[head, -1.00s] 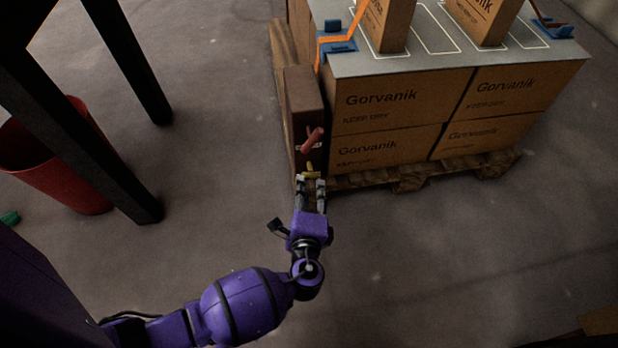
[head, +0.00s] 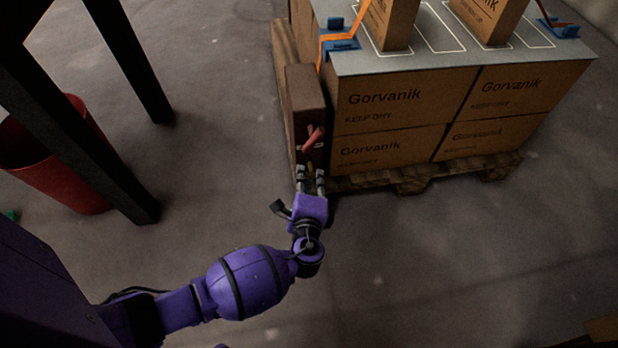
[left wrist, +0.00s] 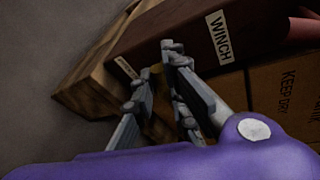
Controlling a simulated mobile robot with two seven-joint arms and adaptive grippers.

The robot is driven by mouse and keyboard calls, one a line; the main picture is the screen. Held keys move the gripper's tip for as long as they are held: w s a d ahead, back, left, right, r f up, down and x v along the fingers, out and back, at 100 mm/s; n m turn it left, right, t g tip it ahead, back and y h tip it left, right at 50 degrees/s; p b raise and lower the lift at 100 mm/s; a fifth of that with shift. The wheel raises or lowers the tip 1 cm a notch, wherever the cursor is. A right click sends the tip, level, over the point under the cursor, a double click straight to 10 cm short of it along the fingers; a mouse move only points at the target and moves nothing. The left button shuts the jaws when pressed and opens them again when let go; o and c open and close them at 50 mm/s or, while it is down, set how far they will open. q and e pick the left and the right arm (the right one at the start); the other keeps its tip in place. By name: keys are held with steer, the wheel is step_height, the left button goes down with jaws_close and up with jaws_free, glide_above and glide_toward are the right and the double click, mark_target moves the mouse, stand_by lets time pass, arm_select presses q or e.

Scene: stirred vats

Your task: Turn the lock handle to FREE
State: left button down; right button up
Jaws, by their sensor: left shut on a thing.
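The lock handle (head: 310,168) is a small yellow piece low on the narrow end of a dark brown winch box, below the red handle. My left gripper (head: 310,173) is shut on it, one finger on each side, and hides most of it. In the left wrist view a bit of the yellow lock handle (left wrist: 157,69) shows between the fingertips of the left gripper (left wrist: 151,77). Which way the handle points is hard to tell. A small pale label (left wrist: 126,67) lies beside it, too small to read. My right gripper is not in view.
The brown winch box (head: 305,92) has a red handle (head: 313,139) and stands against a pallet (head: 408,183) stacked with Gorvanik cartons (head: 378,103). A red bin (head: 62,180) and black table legs (head: 140,75) stand at left. The floor in front is clear.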

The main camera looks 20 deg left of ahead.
arm_select(q)
steer(key=shift+s+f+n, duration=0.1)
steer(key=shift+n, duration=0.2)
stand_by(0.6)
steer(key=n+t, duration=0.1)
steer(key=n, duration=0.2)
steer(key=f+n+t, duration=0.1)
steer(key=n, duration=0.3)
steer(key=n+t, duration=0.2)
steer(key=n, duration=0.1)
steer(key=shift+d+f+h, duration=0.1)
steer(key=shift+f+h, duration=0.05)
steer(key=shift+h, duration=0.15)
steer(key=shift+n, duration=0.3)
stand_by(0.4)
steer(key=c, duration=1.7)
jaws_free()
steer(key=shift+c, duration=0.2)
